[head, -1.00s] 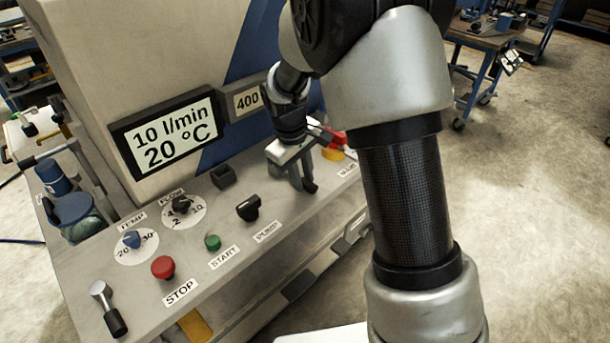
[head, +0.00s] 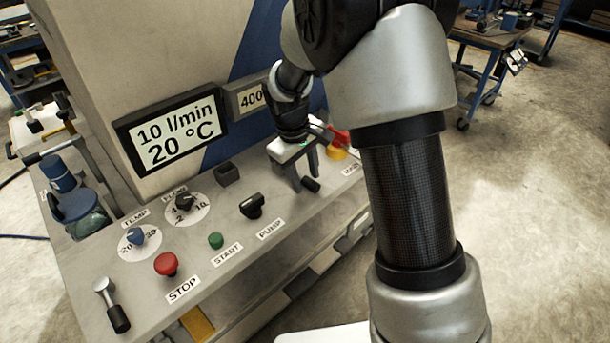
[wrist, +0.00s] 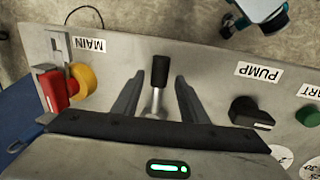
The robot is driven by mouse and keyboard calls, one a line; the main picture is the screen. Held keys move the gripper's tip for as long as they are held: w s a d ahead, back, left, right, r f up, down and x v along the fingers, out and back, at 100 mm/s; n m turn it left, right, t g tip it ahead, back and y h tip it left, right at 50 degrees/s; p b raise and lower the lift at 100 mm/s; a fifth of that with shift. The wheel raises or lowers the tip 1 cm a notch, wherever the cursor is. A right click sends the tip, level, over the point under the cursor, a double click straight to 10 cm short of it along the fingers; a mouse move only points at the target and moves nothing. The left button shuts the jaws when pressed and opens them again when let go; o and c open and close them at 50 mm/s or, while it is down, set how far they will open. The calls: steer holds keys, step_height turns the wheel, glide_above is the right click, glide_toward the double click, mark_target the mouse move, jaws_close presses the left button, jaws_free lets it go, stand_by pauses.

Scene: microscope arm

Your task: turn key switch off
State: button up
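My gripper (wrist: 158,100) is open over the panel, its two dark fingers on either side of a small metal lever with a black grip (wrist: 159,70). Gaps show between the lever and both fingers. In the head view my gripper (head: 305,178) is at the right part of the panel, and the black grip (head: 311,185) shows beside the fingertips. I see no label naming a key switch, so I cannot tell whether this lever is it. A red handle on a yellow base (wrist: 62,88), by the MAIN label, is left of the fingers in the wrist view.
The black PUMP knob (head: 252,205), green START button (head: 216,240) and red STOP button (head: 166,264) stand on the panel left of my gripper. A similar lever (head: 112,305) is at the panel's left end. The display (head: 171,130) stands behind.

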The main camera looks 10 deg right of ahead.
step_height(320, 180, up, 17)
steer(key=s+a+p, duration=0.2)
steer(key=shift+a, duration=0.4)
steer(key=s+d+r+m+t+y+p, duration=0.15)
steer(key=s+d+r+m+p, duration=0.35)
steer(key=s+r, duration=0.7)
steer(key=s+d+r+m+t+p, duration=0.2)
steer(key=s+d+t+p, duration=0.1)
steer(key=s, duration=0.8)
steer(key=shift+p, duration=0.3)
steer(key=shift+s, duration=0.1)
